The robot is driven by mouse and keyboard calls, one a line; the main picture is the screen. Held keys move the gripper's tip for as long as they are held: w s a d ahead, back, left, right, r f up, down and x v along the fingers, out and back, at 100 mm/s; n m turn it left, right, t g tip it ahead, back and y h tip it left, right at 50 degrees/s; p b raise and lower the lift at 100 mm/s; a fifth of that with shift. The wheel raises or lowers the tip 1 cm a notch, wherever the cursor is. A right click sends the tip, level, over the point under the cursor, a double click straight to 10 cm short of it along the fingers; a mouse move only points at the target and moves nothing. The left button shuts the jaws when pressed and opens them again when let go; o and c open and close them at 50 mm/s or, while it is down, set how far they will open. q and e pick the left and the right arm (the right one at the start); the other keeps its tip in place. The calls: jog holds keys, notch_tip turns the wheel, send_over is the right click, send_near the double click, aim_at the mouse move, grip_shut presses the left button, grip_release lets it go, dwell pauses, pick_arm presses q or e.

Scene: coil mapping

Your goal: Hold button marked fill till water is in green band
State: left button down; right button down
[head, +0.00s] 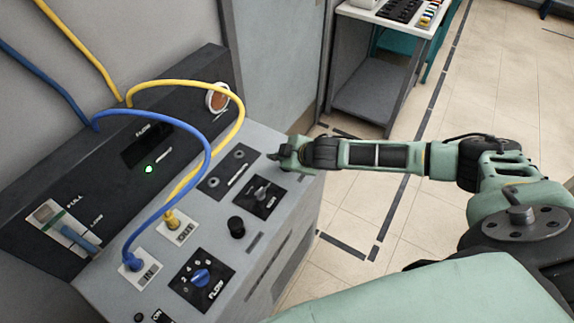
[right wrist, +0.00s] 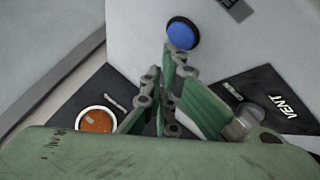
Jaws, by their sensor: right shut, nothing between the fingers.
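My right gripper (head: 280,157) reaches in from the right over the panel's far right corner, fingers shut and empty. In the right wrist view its fingers (right wrist: 168,58) point at a round blue button (right wrist: 183,32). The tips overlap the button's lower edge; I cannot tell whether they touch it. No fill marking is readable; a small dark label (right wrist: 236,6) beside the button is illegible. The water gauge (head: 62,229), at the left between FULL and LOW, shows blue at its LOW end and a thin green mark nearer FULL. My left gripper is out of view.
Blue (head: 207,145) and yellow (head: 242,110) hoses arch over the panel. An orange round part (right wrist: 96,120) and VENT plate (right wrist: 283,107) flank my fingers. Floor right of the machine is clear.

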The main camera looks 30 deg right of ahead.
jog(key=shift+f, duration=0.15)
dwell(0.7)
jog(key=shift+f, duration=0.3)
jog(key=shift+f, duration=0.45)
dwell(2.2)
jog(key=shift+r, duration=0.15)
dwell(0.6)
jog(key=shift+r+p, duration=0.75)
notch_tip(320, 180, up, 5)
jog(key=p, duration=0.5)
dwell(0.4)
